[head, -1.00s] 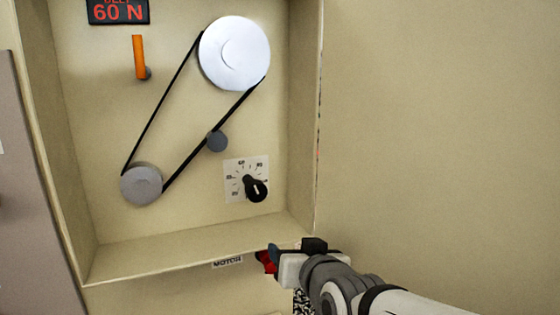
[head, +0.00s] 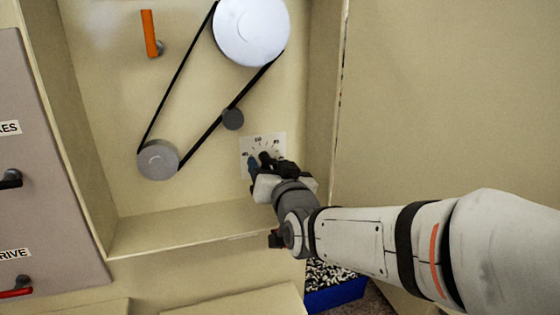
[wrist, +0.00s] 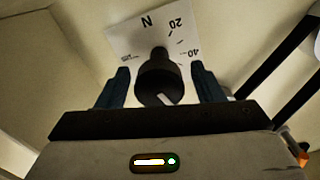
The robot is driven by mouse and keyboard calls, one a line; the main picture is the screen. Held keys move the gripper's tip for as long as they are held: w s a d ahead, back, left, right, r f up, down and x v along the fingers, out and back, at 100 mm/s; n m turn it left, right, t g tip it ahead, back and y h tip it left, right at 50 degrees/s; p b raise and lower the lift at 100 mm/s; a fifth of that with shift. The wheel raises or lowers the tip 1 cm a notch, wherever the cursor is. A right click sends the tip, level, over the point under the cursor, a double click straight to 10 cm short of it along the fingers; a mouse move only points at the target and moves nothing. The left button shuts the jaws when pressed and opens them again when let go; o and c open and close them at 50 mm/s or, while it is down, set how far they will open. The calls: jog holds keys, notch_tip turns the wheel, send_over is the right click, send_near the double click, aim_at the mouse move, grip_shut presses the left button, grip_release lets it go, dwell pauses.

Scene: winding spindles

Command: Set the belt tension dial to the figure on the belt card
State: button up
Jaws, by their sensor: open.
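The belt tension dial is a black knob on a white figured plate (head: 277,143), low on the right of the cabinet's back panel. In the wrist view the knob (wrist: 158,72) stands between the two blue fingers of my gripper (wrist: 162,84). The fingers are open, with a gap to the knob on each side. A white mark shows on the knob's lower part. The figures 20 and 40 show on the plate (wrist: 125,38). In the head view my gripper (head: 260,166) covers the knob and the lower plate. The belt card is not in view now.
The black belt (head: 205,132) runs between a large pulley (head: 251,30) and a small pulley (head: 157,160), past a grey roller (head: 232,119). An orange lever (head: 150,33) is upper left. The cabinet's right wall (head: 325,110) is close to my gripper. A blue bin (head: 335,295) is below.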

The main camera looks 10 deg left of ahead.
jog(key=shift+w+a, duration=0.15)
jog(key=shift+w, duration=0.05)
jog(key=shift+c, duration=0.4)
jog(key=c, duration=0.9)
jog(key=shift+f+b, duration=0.15)
jog(key=shift+b, duration=0.2)
jog(key=shift+b, duration=0.4)
jog(key=shift+m+b, duration=0.4)
jog(key=shift+b, duration=0.3)
